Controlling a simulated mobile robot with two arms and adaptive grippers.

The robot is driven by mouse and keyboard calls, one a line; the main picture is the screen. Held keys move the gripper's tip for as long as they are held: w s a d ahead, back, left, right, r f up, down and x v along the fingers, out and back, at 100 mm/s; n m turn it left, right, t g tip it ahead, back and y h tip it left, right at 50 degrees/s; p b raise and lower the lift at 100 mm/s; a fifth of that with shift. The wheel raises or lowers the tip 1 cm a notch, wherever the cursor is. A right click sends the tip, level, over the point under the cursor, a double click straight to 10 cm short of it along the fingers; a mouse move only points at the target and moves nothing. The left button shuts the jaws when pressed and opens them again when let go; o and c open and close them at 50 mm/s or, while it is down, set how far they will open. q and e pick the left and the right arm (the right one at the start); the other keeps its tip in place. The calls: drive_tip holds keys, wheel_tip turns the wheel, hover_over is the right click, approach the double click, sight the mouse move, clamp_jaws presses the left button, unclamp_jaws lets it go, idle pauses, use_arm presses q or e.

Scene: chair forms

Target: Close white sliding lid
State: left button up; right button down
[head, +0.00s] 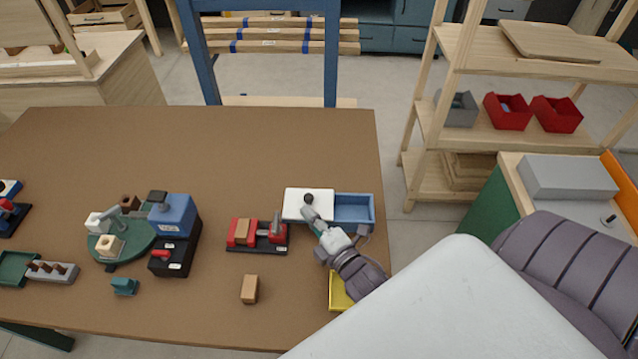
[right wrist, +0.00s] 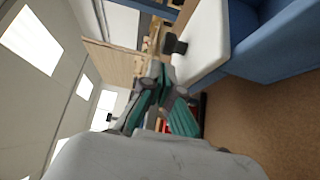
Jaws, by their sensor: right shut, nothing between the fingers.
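A blue box (head: 355,209) stands near the right edge of the table. Its white sliding lid (head: 295,204) covers the left part, and the right part is open, showing a blue inside. A black knob (head: 308,198) sits on the lid. My right gripper (head: 311,214) is shut and empty, with its tips at the lid's front edge close to the knob. In the right wrist view the shut fingers (right wrist: 160,80) are beside the lid (right wrist: 205,45) and the black knob (right wrist: 174,45). I cannot tell whether they touch. My left gripper is not in view.
A red vise-like tool (head: 243,234) on a dark base stands left of the box. A wooden block (head: 249,289) and a yellow tray (head: 339,292) lie in front. A green turntable (head: 122,247) and blue-black box (head: 176,222) stand further left. The table's back is clear.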

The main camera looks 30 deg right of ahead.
sight(302, 206)
drive_tip(key=w, duration=0.2)
drive_tip(key=shift+w, duration=0.3)
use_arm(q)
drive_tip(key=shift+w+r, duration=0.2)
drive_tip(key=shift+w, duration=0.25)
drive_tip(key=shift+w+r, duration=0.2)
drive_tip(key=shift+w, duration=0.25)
use_arm(e)
drive_tip(key=shift+w, duration=0.35)
drive_tip(key=s+d, duration=0.4)
drive_tip(key=d, duration=0.1)
drive_tip(key=s+d+p, duration=0.1)
drive_tip(key=s+d, duration=0.1)
drive_tip(key=d, duration=0.1)
drive_tip(key=shift+s+d, duration=0.15)
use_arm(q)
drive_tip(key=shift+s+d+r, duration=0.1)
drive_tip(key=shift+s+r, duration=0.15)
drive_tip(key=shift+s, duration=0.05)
use_arm(e)
drive_tip(key=shift+s+d, duration=0.15)
drive_tip(key=shift+d, duration=0.2)
